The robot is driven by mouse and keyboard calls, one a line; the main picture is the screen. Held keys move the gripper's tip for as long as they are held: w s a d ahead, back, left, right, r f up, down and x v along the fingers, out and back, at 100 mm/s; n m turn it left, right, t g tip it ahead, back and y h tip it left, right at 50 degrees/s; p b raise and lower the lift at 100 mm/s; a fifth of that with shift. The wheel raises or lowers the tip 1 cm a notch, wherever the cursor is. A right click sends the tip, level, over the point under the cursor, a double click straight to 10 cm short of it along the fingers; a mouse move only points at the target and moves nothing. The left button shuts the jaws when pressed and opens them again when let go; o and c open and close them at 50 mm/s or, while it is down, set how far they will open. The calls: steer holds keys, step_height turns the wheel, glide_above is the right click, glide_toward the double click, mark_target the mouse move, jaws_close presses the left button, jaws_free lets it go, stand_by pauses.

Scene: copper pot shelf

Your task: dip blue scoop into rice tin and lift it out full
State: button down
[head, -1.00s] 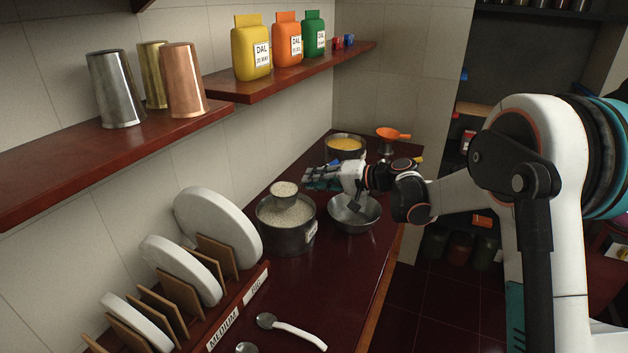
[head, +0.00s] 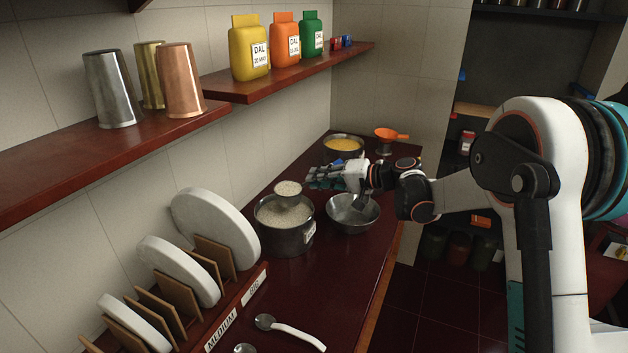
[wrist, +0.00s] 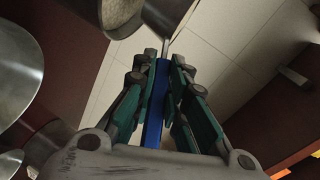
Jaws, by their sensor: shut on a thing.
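My gripper (head: 325,176) is shut on the blue handle (wrist: 155,105) of the scoop. The handle runs between the teal fingers in the wrist view. The scoop's metal cup (head: 288,193) is full of pale rice and looks upright. It hangs over the back part of the rice tin (head: 287,240), apparently just above the rim. The cup also shows at the top of the wrist view (wrist: 165,14), with rice at its mouth. The tin is a wide grey metal pot with a white label, and rice fills much of it. Most of the handle is hidden in the head view.
An empty steel bowl (head: 353,222) stands right of the tin, below my wrist. A pot of yellow dal (head: 344,148) and an orange funnel (head: 390,134) stand behind. A plate rack (head: 205,265) and a spoon (head: 290,332) are nearer. Shelves hang along the left wall.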

stand_by(1.6)
steer(key=shift+a, duration=0.1)
steer(key=shift+s+a, duration=0.35)
steer(key=shift+a, duration=0.2)
